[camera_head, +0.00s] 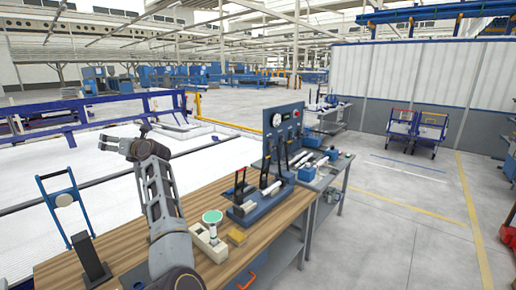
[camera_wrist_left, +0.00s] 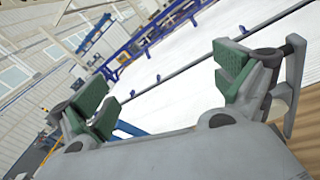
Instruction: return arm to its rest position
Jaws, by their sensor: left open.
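My left arm reaches up from the bottom of the head view. Its left gripper (camera_head: 113,143) is raised over the far left edge of the table, pointing left. In the left wrist view the two green-padded fingers of the left gripper (camera_wrist_left: 170,92) are spread wide, with nothing between them. Beyond them are the white floor and blue rails. My right gripper is in neither view.
A blue-framed stand (camera_head: 68,200) is left of my arm. A blue gauge panel (camera_head: 283,128) stands behind.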

